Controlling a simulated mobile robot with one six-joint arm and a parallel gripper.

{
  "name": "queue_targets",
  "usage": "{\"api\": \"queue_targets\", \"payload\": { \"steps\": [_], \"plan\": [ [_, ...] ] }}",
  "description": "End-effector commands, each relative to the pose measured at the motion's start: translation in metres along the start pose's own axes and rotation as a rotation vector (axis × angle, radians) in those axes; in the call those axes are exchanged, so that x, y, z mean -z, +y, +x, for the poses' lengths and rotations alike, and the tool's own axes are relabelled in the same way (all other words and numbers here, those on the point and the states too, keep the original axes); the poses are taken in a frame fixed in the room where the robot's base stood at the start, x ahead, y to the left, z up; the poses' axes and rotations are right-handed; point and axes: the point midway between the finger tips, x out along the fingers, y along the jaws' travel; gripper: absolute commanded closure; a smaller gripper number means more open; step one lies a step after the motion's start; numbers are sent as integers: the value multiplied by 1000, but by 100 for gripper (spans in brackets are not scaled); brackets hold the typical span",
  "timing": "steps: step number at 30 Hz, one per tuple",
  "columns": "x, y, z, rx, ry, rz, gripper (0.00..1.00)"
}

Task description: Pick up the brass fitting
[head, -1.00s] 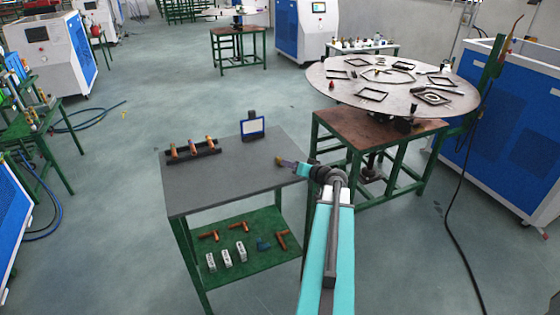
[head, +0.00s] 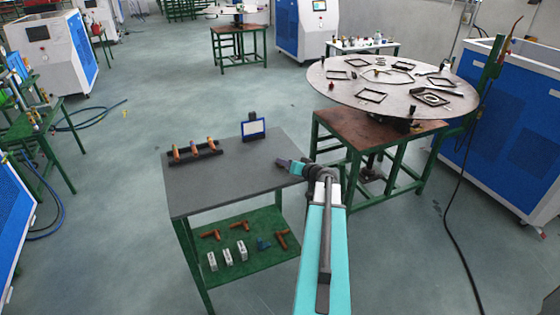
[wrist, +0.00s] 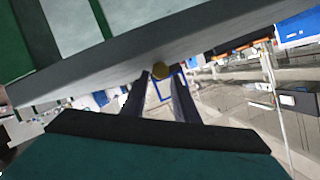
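In the head view my gripper (head: 280,163) is low over the right part of the grey table (head: 215,180), pointing left. The fitting is hidden there behind the fingers.
A dark rack (head: 195,156) with several copper pieces and a blue-framed stand (head: 253,129) are at the table's back. The green lower shelf (head: 215,272) holds copper pieces and white blocks. A round table (head: 340,88) stands close behind on the right.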

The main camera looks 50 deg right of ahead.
Motion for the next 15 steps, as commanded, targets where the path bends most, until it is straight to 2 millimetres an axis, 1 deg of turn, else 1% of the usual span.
{"api": "queue_targets", "payload": {
  "steps": [1,6,15],
  "plan": [
    [-2,0,8,2,-7,0,70],
    [-5,0,16,3,-10,-2,70],
    [-9,0,19,4,-15,-2,70]
  ]
}}
